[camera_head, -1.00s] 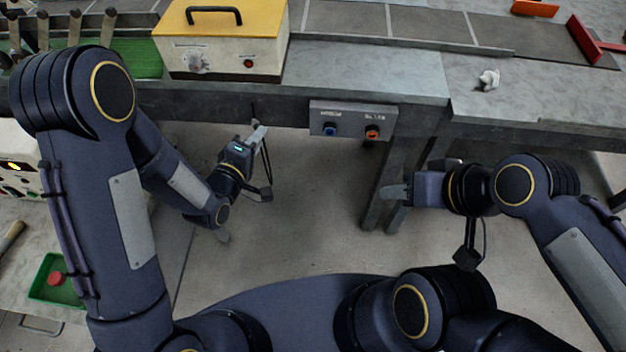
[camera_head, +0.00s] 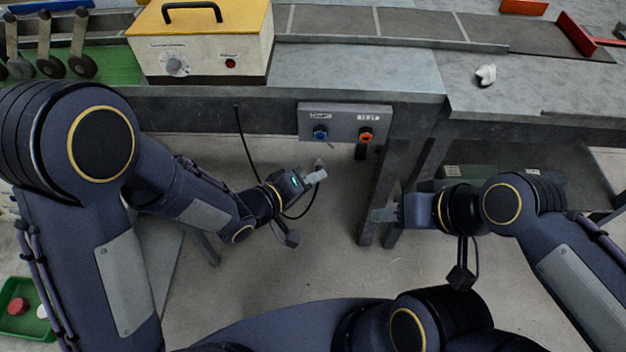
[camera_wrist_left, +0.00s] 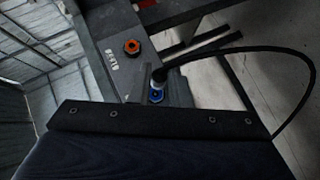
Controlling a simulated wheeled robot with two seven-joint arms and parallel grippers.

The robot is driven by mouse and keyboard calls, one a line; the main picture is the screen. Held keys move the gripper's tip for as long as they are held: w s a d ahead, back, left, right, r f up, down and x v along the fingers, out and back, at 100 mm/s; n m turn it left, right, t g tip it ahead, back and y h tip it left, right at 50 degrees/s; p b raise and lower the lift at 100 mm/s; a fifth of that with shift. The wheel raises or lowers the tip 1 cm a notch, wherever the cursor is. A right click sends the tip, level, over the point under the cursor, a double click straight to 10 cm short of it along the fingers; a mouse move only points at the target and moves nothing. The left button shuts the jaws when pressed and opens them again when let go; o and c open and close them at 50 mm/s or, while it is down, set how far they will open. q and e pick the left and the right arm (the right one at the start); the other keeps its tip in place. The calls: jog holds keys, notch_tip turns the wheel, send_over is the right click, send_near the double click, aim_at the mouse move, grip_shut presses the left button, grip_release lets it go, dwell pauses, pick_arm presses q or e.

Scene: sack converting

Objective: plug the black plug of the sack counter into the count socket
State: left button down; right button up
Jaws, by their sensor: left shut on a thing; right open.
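My left gripper (camera_head: 316,177) is shut on the black plug (camera_wrist_left: 160,75), below and in front of the socket panel (camera_head: 345,122). The plug's black cable (camera_head: 244,140) hangs from the bench front and runs to this gripper; in the left wrist view it loops to the right. The panel has a blue socket (camera_head: 320,134) on the left and an orange socket (camera_head: 366,135) on the right; their labels are too small to read surely. In the left wrist view the plug overlaps the line to the blue socket (camera_wrist_left: 156,97); the gap is unclear. My right gripper (camera_head: 384,214) is open and empty.
A cream box with a yellow top (camera_head: 205,45) stands on the bench (camera_head: 350,72). A small white object (camera_head: 486,75) lies on the right bench. Metal legs (camera_head: 381,195) stand near my right gripper. Free floor lies below the panel.

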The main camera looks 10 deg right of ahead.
pick_arm(q)
jog(key=shift+w+d, duration=0.3)
jog(key=shift+w, duration=0.65)
jog(key=shift+w+d, duration=0.25)
jog(key=shift+w, duration=0.65)
jog(key=shift+w+d, duration=0.3)
jog(key=shift+w, duration=0.65)
jog(key=shift+w+d, duration=0.25)
jog(key=shift+w, duration=0.7)
dwell(0.4)
jog(key=c, duration=1.3)
grip_release()
